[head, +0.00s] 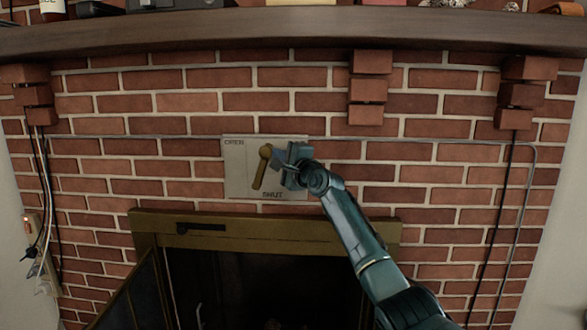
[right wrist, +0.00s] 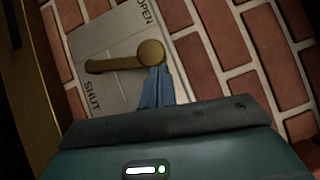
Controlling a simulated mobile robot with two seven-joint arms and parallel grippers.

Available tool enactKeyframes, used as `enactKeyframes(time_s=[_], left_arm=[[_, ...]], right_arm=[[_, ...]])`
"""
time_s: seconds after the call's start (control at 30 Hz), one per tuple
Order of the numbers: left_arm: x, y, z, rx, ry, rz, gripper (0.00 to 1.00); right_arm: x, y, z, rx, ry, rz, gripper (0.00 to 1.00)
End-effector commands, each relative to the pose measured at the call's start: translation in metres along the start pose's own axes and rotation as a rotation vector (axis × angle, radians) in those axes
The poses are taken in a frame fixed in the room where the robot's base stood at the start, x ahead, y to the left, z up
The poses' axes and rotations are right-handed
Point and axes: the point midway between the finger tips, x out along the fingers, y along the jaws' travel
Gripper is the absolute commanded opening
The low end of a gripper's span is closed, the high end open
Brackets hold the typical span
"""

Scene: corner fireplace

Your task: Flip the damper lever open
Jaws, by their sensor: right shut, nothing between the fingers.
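The brass damper lever (head: 259,172) is mounted on a pale plate (head: 237,180) on the brick wall. The plate reads OPEN at upper left and SHUT at lower right. The lever's round pivot is at the top and its handle hangs down, leaning slightly left, toward the plate's lower edge. In the right wrist view the lever (right wrist: 115,64) runs left from its knob. My right gripper (head: 277,154) is shut and empty, just right of the pivot. In the wrist view its fingertips (right wrist: 158,72) reach the knob's lower edge; I cannot tell whether they touch. My left gripper is out of view.
A dark mantel shelf (head: 300,30) juts out above, carried by brick corbels (head: 367,90). Below the plate is the brass-framed firebox (head: 270,235) with a door panel angled out at left. A thin conduit (head: 440,140) and cables run along the wall.

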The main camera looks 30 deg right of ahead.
Motion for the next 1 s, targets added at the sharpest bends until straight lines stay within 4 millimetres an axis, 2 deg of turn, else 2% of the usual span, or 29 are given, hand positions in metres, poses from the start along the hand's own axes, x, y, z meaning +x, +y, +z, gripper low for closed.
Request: enactKeyframes(time_s=[0.1,0.33,1.0], left_arm=[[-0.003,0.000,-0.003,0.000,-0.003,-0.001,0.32],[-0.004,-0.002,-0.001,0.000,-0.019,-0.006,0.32],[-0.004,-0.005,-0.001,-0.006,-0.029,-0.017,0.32]], right_arm=[[0.014,-0.004,0.009,0.007,-0.002,0.002,0.00],[0.028,-0.009,0.021,0.007,-0.001,-0.001,0.00],[0.036,-0.015,0.031,0.007,0.001,-0.014,0.00]])
